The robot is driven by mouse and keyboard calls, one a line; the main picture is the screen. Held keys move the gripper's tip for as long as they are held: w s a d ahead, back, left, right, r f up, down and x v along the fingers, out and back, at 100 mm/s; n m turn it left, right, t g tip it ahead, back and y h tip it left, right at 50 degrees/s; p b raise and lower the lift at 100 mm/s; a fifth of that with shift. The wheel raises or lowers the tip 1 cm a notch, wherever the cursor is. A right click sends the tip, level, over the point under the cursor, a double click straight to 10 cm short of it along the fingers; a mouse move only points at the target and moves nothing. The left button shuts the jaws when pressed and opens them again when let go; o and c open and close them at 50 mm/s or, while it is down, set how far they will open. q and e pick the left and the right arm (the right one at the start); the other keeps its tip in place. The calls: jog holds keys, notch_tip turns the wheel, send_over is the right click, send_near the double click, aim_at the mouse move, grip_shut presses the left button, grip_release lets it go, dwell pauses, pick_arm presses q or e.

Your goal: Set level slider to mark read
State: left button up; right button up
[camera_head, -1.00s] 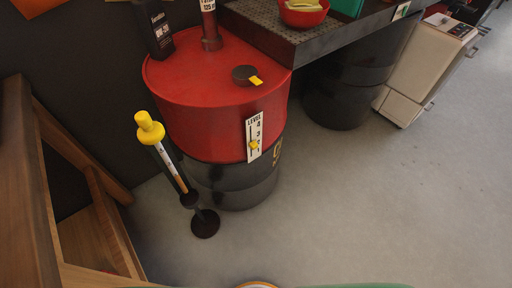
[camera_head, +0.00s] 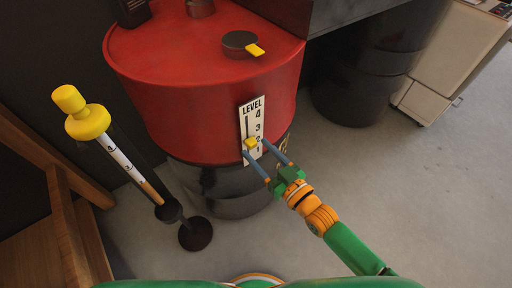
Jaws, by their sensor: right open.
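The level slider has a white plate (camera_head: 251,108) marked LEVEL with 4, 3, 2 and 1 from top to bottom, fixed to the side of the red drum (camera_head: 200,75). Its yellow knob (camera_head: 250,143) sits low in the slot, about beside the 2. My right gripper (camera_head: 263,148) is open at the plate, with one blue-grey finger on each side of the lower plate. The knob appears between or just behind the fingertips; I cannot tell whether they touch it. My left gripper is not in view.
A black stand with a yellow-topped, numbered gauge (camera_head: 125,162) stands left of the drum. A dark cap with a yellow pointer (camera_head: 240,43) is on the drum top. A wooden frame (camera_head: 62,215) is at left. The grey floor (camera_head: 400,190) at right is clear.

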jog(key=shift+x, duration=1)
jog(key=shift+d+f, duration=0.1)
grip_shut()
dwell(0.5)
